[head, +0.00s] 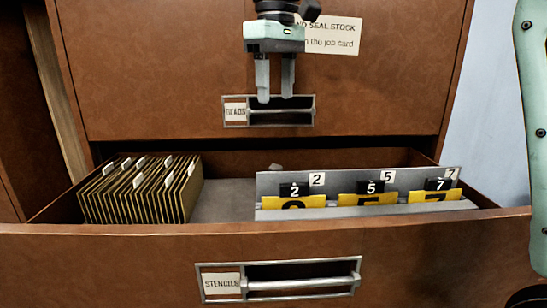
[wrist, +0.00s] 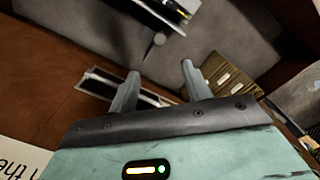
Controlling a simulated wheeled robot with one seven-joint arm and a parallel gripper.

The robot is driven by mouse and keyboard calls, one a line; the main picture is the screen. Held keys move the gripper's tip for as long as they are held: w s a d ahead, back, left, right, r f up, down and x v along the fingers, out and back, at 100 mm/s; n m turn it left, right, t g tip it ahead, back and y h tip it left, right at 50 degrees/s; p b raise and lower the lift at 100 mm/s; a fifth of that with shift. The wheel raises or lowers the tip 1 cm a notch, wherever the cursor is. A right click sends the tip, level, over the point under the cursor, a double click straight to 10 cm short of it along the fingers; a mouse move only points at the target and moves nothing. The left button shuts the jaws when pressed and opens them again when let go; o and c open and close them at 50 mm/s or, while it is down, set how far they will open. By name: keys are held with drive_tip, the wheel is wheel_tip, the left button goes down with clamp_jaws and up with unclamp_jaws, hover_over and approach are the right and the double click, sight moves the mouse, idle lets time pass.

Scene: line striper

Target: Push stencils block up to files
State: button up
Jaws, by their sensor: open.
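The stencils block (head: 360,183) is a grey rack with yellow number plates 2, 5 and 7, at the right of the open drawer (head: 450,247). The files (head: 140,190), brown folders with white tabs, stand at the drawer's left. A gap of bare grey floor (head: 225,203) separates the two. My gripper (head: 275,100) is open and empty, pointing down in front of the upper drawer, above the open one. In the wrist view, the stencils block (wrist: 150,12) shows at the top and the files (wrist: 232,85) at the right of my fingers (wrist: 158,80).
A small grey knob (head: 275,167) shows behind the block's left end. The closed upper drawer (head: 180,80) has a framed handle (head: 285,111) right by my fingertips. A paper sign (head: 335,38) is on its front. The drawer's walls bound the space.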

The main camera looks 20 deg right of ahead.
sight(276, 167)
wheel_tip(276, 167, down, 15)
drive_tip(key=shift+r+p, duration=0.1)
drive_tip(key=shift+p, duration=1.1)
